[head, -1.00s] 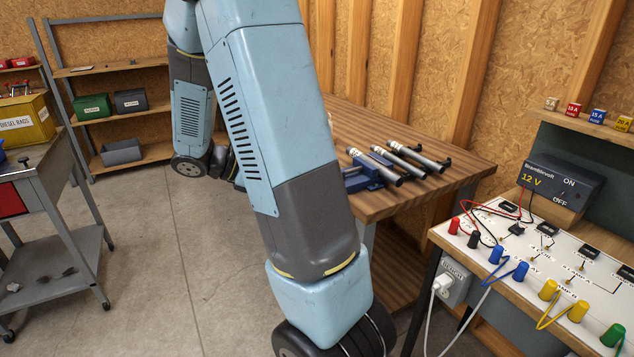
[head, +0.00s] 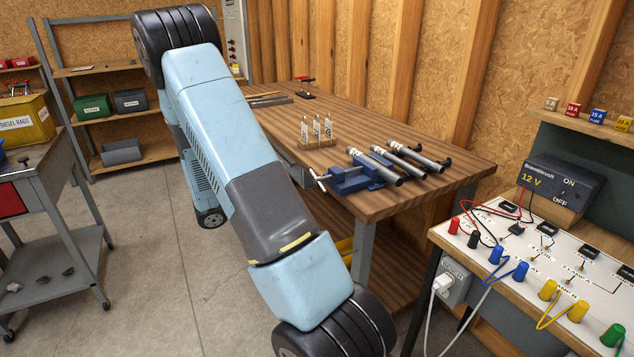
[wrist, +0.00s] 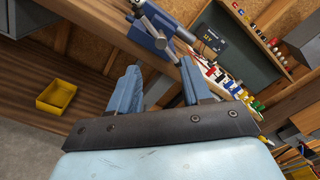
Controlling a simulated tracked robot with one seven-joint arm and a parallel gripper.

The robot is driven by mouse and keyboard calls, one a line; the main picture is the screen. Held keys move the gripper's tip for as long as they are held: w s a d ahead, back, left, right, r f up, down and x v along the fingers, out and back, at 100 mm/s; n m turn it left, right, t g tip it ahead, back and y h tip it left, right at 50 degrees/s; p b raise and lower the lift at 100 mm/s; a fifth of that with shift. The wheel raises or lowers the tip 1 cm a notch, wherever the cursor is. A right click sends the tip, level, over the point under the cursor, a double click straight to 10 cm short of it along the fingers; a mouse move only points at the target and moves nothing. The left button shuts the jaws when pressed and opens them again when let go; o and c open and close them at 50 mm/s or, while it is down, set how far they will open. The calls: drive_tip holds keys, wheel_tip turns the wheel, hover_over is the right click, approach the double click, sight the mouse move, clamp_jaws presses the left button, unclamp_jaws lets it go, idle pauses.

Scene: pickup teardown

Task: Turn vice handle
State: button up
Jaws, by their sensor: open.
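The blue vice (head: 362,181) sits at the near edge of the wooden workbench. Its silver handle (head: 318,179) sticks out past that edge, to the left of the vice body. In the wrist view the vice (wrist: 148,36) shows at the top, with the handle bar (wrist: 155,33) slanting across its front. My gripper (wrist: 158,88) is open and empty. Its two blue fingers point up toward the vice, spread apart below the handle and not around it. In the head view my arm hides the gripper.
On the workbench (head: 440,190), several grey cylinders (head: 415,157) lie beside the vice, and a small wooden stand (head: 317,142) is behind it. An electrical test board (head: 540,245) stands at the right. A yellow bin (wrist: 57,96) shows at left in the wrist view.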

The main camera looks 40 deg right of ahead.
sight(316, 179)
drive_tip(key=x, duration=1.1)
drive_tip(key=shift+s+d, duration=0.1)
drive_tip(key=shift+d, duration=0.2)
drive_tip(key=shift+c, duration=0.3)
clamp_jaws()
